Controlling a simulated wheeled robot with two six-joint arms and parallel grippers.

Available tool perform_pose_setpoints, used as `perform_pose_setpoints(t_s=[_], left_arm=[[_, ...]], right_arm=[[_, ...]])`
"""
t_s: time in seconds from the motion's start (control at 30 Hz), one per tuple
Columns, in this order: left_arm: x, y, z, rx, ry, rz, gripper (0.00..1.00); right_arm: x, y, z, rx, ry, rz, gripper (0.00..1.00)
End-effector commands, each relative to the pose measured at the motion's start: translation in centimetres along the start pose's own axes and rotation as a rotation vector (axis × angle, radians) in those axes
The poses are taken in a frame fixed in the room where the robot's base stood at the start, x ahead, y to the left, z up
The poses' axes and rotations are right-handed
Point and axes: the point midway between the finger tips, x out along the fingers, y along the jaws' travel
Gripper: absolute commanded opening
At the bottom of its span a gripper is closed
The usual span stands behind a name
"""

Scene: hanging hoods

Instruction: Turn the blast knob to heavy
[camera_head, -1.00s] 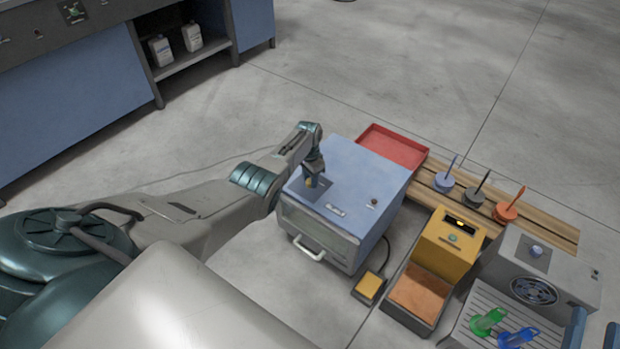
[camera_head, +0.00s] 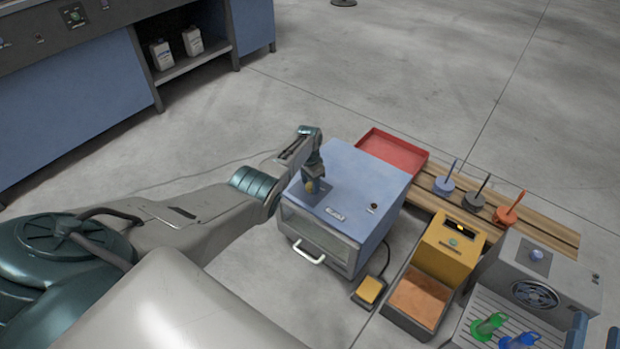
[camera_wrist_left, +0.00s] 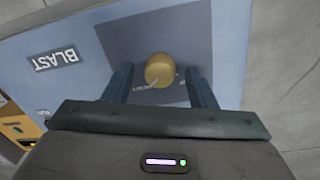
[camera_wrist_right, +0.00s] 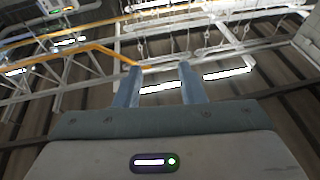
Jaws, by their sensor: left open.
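The yellow, round blast knob (camera_head: 309,186) sits on a dark square patch on top of the blue blast cabinet (camera_head: 362,172). In the left wrist view the knob (camera_wrist_left: 160,69) has a pale pointer line directed down and left. My left gripper (camera_wrist_left: 158,72) is open, with one finger on each side of the knob and a visible gap to each. In the head view the left gripper (camera_head: 312,182) points down at the knob and partly hides it. My right gripper (camera_wrist_right: 159,69) is open and empty in its own wrist view, facing the ceiling structure.
The cabinet top has a BLAST label (camera_wrist_left: 54,59) and a small dark button (camera_head: 373,206). A red tray (camera_head: 393,151) lies behind it. A yellow box (camera_head: 452,240), several coloured pegged discs on a wooden board and a grey fan unit (camera_head: 560,266) stand to the right.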

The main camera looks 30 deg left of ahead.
Motion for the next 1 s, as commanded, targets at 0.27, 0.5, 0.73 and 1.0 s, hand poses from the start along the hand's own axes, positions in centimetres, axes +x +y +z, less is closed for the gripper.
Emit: perform_pose_setpoints(t_s=[0.27, 0.5, 0.73, 1.0], left_arm=[[-1.5, 0.0, 0.0, 0.0, 0.001, 0.0, 0.51], [-3.3, 0.0, 0.0, 0.0, 0.0, 0.0, 0.51], [-5.2, 0.0, 0.0, -0.001, 0.0, -0.001, 0.51], [-8.3, 0.0, 0.0, 0.0, 0.0, -0.001, 0.51]], right_arm=[[-1.6, -0.1, 3.5, 0.03, -0.216, 0.006, 0.36], [-5.0, -0.7, 8.2, 0.072, -0.515, 0.006, 0.36], [-9.5, -1.4, 11.7, 0.112, -0.789, 0.0, 0.36], [-13.7, -2.0, 13.3, 0.121, -1.042, -0.013, 0.36]])
